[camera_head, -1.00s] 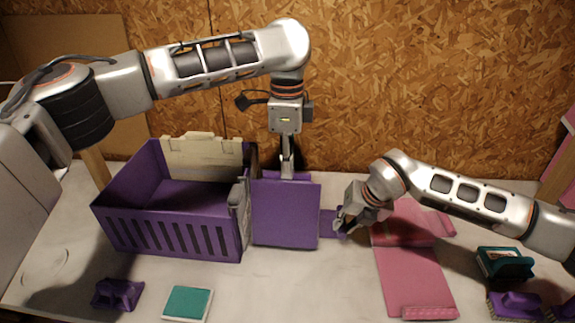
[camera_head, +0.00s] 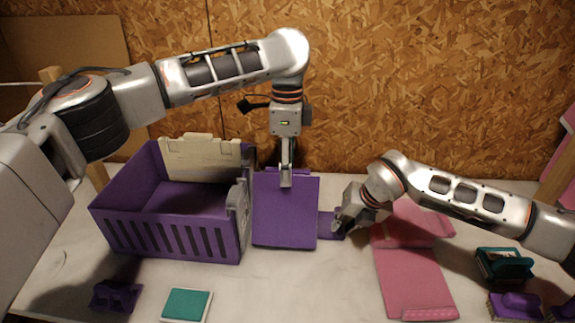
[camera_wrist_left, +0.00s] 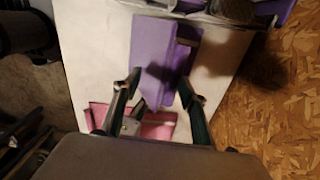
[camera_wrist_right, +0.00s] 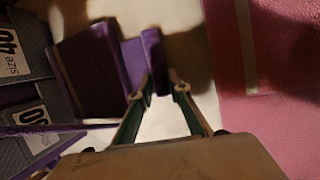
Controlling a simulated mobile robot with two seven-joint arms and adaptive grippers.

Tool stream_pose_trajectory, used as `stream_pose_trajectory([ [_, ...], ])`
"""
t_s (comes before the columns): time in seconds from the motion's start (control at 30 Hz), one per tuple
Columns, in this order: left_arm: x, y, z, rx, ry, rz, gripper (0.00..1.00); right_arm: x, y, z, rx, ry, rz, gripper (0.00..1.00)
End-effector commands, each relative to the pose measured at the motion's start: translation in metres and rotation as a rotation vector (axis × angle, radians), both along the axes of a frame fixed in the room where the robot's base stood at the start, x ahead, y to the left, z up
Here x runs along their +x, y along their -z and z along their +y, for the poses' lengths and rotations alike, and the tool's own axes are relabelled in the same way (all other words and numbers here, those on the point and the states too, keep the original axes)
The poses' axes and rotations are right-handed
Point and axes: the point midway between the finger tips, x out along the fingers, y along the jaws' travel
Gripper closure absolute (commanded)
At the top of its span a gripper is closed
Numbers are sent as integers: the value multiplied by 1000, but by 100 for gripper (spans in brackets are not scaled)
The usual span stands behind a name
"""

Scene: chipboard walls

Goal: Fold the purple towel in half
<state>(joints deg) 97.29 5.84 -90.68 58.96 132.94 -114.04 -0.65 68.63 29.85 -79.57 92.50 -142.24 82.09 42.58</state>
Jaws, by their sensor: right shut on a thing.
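The purple towel (camera_head: 285,212) lies beside the crate's right side as a squarish piece, with a narrower purple strip (camera_head: 329,226) reaching right. My right gripper (camera_head: 341,226) is at the strip's right end and shut on it; the right wrist view shows purple (camera_wrist_right: 152,60) at its fingertips (camera_wrist_right: 158,92). My left gripper (camera_head: 286,183) points down over the towel's far edge, its fingers hiding a little of it. The left wrist view shows its fingers (camera_wrist_left: 160,88) spread apart, with the towel (camera_wrist_left: 158,45) beyond and between them. Contact there cannot be told.
A purple crate (camera_head: 170,232) stands close on the left. A teal-topped pad (camera_head: 187,304), a purple item (camera_head: 116,295) and brushes (camera_head: 505,264) lie near the front. A chipboard wall (camera_head: 400,80) closes the back.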

Motion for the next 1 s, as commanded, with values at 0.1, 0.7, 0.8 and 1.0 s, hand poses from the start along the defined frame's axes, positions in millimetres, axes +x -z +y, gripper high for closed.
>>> stream_pose_trajectory([
  [0.1,-3,4,-2,-3,4,10,62,-4,4,4,3,-5,8,100],
  [0.7,0,-60,0,-1,-1,0,62,-2,3,0,-3,0,5,100],
  [0.8,0,-61,0,-1,-1,0,62,-1,2,-1,-3,0,3,100],
  [1.0,0,-61,0,-1,-2,0,62,0,2,-2,-3,2,2,100],
])
